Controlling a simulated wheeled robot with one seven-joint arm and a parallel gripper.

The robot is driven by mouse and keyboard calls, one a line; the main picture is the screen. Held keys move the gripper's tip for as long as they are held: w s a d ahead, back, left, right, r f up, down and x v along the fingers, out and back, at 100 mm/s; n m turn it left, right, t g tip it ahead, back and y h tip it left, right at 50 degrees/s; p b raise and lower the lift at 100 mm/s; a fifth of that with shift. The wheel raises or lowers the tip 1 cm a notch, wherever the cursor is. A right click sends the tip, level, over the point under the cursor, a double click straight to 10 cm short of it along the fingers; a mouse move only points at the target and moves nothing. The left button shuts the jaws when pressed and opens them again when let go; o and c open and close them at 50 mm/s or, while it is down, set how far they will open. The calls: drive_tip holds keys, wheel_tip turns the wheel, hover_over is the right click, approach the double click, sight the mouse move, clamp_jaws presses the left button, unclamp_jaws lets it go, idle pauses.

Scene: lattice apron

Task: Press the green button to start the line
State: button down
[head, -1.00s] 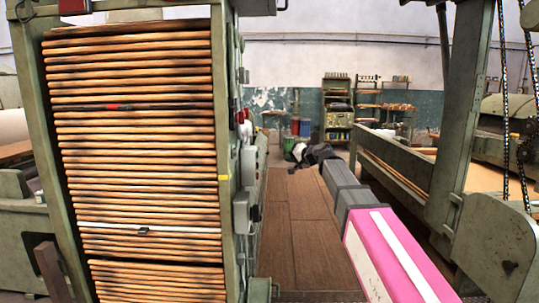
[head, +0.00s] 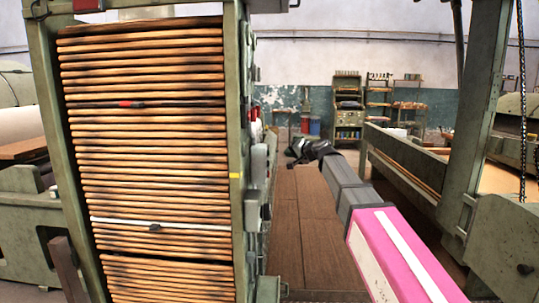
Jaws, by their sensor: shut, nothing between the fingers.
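No green button can be made out. Grey control boxes (head: 258,160) and small red parts (head: 254,113) sit on the right side of the green machine frame, seen very edge-on, so their faces are hidden. My gripper (head: 293,152) is small and dark at the far end of my pink and grey arm. It is shut and empty, in the air over the aisle, to the right of the control boxes in the picture. I cannot tell how far it is from them in depth.
A tall stack of wooden slats (head: 150,150) fills the left machine frame. A brown plank floor (head: 303,240) runs clear down the aisle. A green beam structure (head: 470,150) with a chain stands at right. Shelves (head: 348,110) and bins stand by the back wall.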

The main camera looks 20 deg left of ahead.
sight(268, 153)
drive_tip(key=shift+s+a, duration=0.25)
drive_tip(key=shift+a, duration=0.8)
drive_tip(key=shift+s+a, duration=0.25)
drive_tip(key=shift+a, duration=0.75)
drive_tip(key=shift+a, duration=0.1)
idle(0.4)
drive_tip(key=shift+s+a, duration=0.1)
drive_tip(key=shift+a, duration=0.2)
